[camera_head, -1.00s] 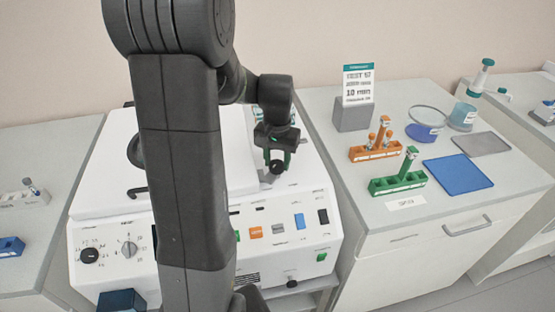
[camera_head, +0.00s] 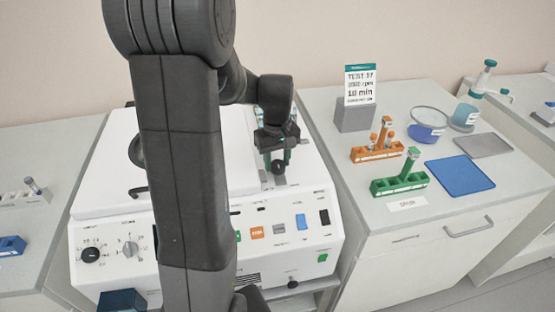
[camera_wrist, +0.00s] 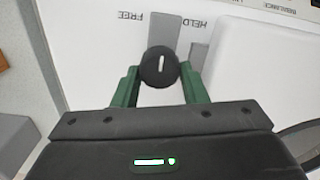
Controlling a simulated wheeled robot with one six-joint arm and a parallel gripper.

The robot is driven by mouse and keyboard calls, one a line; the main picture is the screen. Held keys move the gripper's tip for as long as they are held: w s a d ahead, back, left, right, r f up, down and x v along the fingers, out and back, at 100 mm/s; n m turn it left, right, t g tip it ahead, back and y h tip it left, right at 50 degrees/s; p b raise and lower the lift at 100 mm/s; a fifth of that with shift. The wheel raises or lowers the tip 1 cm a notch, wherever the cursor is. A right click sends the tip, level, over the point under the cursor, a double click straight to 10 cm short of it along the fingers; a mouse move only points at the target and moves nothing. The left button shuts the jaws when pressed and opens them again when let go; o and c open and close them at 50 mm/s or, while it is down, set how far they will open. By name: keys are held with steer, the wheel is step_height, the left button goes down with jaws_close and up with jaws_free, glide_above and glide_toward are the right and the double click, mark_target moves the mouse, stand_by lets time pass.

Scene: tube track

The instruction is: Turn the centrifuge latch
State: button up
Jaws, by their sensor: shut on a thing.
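The centrifuge (camera_head: 292,205) is a white box with a lid, dials and coloured buttons on its sloped front. Its latch is a round black knob (camera_head: 278,166) on the top right; in the wrist view the knob (camera_wrist: 159,67) has a white line running roughly up and down the picture. My gripper (camera_head: 277,162) is above the knob with its green fingers on either side of it. In the wrist view the gripper (camera_wrist: 159,84) is shut on the knob. Grey patches by the words FREE and HELD lie beyond the knob. My arm hides part of the lid.
On the right bench stand an orange rack (camera_head: 377,153), a green rack (camera_head: 400,185), a blue mat (camera_head: 460,175) and a sign on a grey block (camera_head: 354,116). A blue rack (camera_head: 11,246) sits on the left bench.

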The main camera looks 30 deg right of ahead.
mark_target(277, 163)
steer(key=shift+r, duration=0.1)
stand_by(0.3)
steer(key=o, duration=1)
step_height(277, 163, up, 14)
steer(key=shift+f, duration=0.15)
steer(key=shift+f, duration=0.1)
step_height(277, 163, down, 14)
steer(key=shift+r, duration=0.1)
stand_by(0.7)
